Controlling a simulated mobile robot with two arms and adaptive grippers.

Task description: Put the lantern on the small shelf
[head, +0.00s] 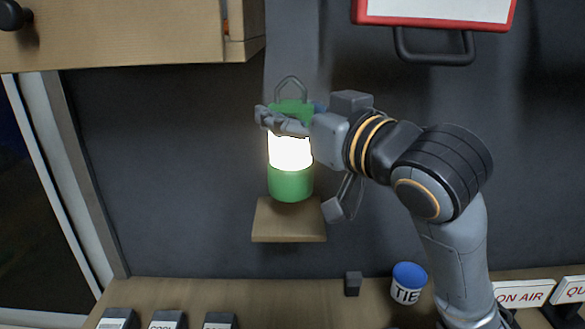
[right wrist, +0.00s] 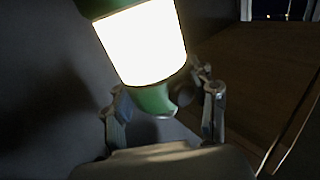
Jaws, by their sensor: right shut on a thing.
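The lantern (head: 290,152) has a glowing white middle, a green top and base, and a grey loop handle. It stands upright in the head view, its base overlapping the back of the small wooden shelf (head: 289,230) on the dark wall. I cannot tell whether the base touches the shelf. My right gripper (head: 280,121) is shut on the lantern's upper part, reaching in from the right. In the right wrist view the lantern (right wrist: 143,45) appears tilted, with my gripper's fingers (right wrist: 163,105) around its green end. My left gripper is not in view.
A wooden cabinet (head: 120,35) hangs at the upper left. A red-framed board (head: 435,12) with a dark handle hangs at the upper right. Below, a wooden counter (head: 270,300) holds a blue-lidded cup (head: 408,283), signs (head: 523,293) and several dark boxes (head: 167,320).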

